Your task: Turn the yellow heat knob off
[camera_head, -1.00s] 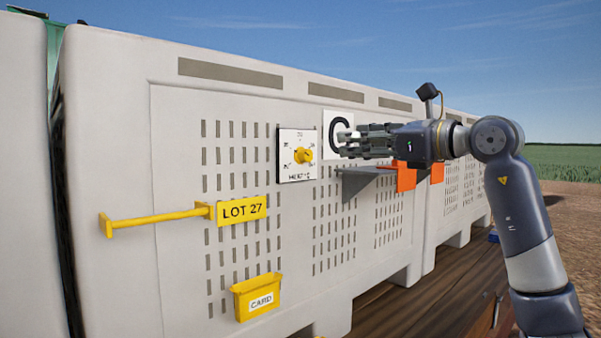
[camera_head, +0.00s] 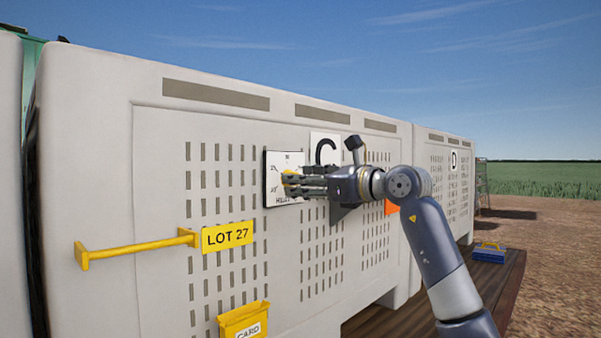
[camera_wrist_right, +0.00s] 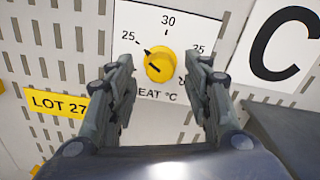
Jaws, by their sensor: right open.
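The yellow heat knob (camera_wrist_right: 159,64) sits on a white dial plate (camera_wrist_right: 190,22) in the right wrist view. The plate has printed marks such as 25, 30 and 35, and a black pointer on the knob points up and left, near 25. My right gripper (camera_wrist_right: 160,72) is open, with one finger on each side of the knob and gaps between. In the head view my right gripper (camera_head: 290,184) is in front of the dial plate (camera_head: 284,160) and hides most of the knob. My left gripper is not in view.
A yellow LOT 27 tag (camera_head: 228,236) and yellow bar (camera_head: 135,247) are left of the dial. A yellow card box (camera_head: 243,320) hangs below. A C sign (camera_head: 328,146) and grey shelf (camera_head: 345,213) are close on the right. A blue toolbox (camera_head: 489,254) stands far right.

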